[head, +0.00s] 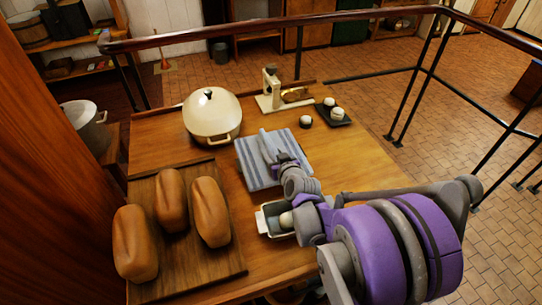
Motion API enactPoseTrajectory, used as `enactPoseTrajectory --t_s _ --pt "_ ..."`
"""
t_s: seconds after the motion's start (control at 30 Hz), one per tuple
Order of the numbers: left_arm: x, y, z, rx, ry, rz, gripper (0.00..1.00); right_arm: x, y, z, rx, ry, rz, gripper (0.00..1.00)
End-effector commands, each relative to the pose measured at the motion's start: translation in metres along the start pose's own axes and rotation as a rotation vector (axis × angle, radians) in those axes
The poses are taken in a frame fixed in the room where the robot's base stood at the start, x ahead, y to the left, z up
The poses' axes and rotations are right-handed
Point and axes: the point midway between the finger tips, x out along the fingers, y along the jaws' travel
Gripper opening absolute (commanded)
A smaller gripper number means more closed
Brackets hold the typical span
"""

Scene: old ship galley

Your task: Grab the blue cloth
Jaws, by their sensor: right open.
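The blue cloth (250,173), grey-blue with paler stripes, lies flat on the wooden table near its middle. My right arm reaches in from the lower right of the head view. My right gripper (271,150) is over the right part of the cloth and hides some of it. Its jaws are open. I cannot tell whether the fingers touch the cloth. My left gripper is not in view.
A cream lidded pot (212,118) stands behind the cloth. A board (193,268) with three loaves lies at front left. A small cream dish (262,222) sits beside my arm. A cream device (268,100) and a black tray (342,120) stand at the back. A railing (300,18) runs behind.

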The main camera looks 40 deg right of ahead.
Motion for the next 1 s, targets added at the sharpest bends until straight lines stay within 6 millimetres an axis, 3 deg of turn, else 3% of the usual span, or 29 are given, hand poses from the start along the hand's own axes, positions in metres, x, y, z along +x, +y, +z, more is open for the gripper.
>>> enactPoseTrajectory --t_s 0.3,0.6,0.9,1.0 --pt "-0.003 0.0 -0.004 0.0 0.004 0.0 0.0 0.04 0.003 -0.003 -0.002 0.0 0.0 0.55" --pt "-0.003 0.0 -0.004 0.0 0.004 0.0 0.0 0.045 0.003 -0.002 0.0 0.0 0.0 0.55" --pt "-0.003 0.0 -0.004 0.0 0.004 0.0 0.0 0.045 0.003 -0.003 -0.001 0.0 0.0 0.02" --pt "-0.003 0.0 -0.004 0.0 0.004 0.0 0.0 0.045 0.003 -0.003 -0.001 0.0 0.0 0.0"
